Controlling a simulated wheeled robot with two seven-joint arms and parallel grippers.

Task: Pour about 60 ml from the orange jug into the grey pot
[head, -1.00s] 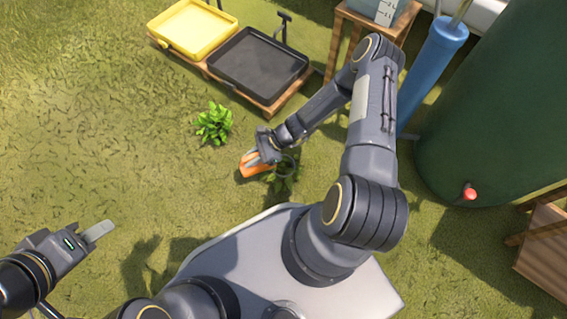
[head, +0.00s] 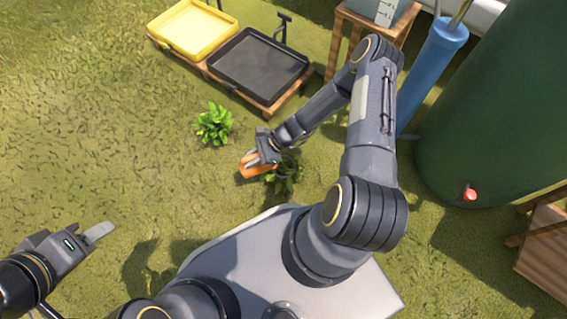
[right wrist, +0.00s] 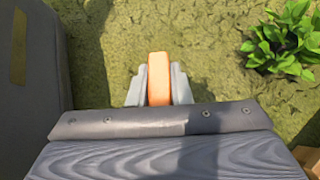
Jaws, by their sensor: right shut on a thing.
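The orange jug (head: 250,168) is partly hidden by my right gripper (head: 262,156) in the head view. The right gripper is shut on it above the grass. In the right wrist view an orange part of the jug (right wrist: 159,78) sits between the two grey fingers (right wrist: 159,90). I cannot see the jug's mouth or any liquid. A leafy plant (head: 286,176) is just right of the right gripper; I cannot make out a grey pot under it or elsewhere. My left gripper (head: 98,232) is over grass at the lower left, away from the jug, its finger gap unclear.
Another leafy plant (head: 213,124) stands on the grass up-left of the jug. A yellow tray (head: 193,29) and a black tray (head: 258,66) stand behind. A blue cylinder (head: 432,70) and a large green tank (head: 490,110) are at the right. Grass at the left is clear.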

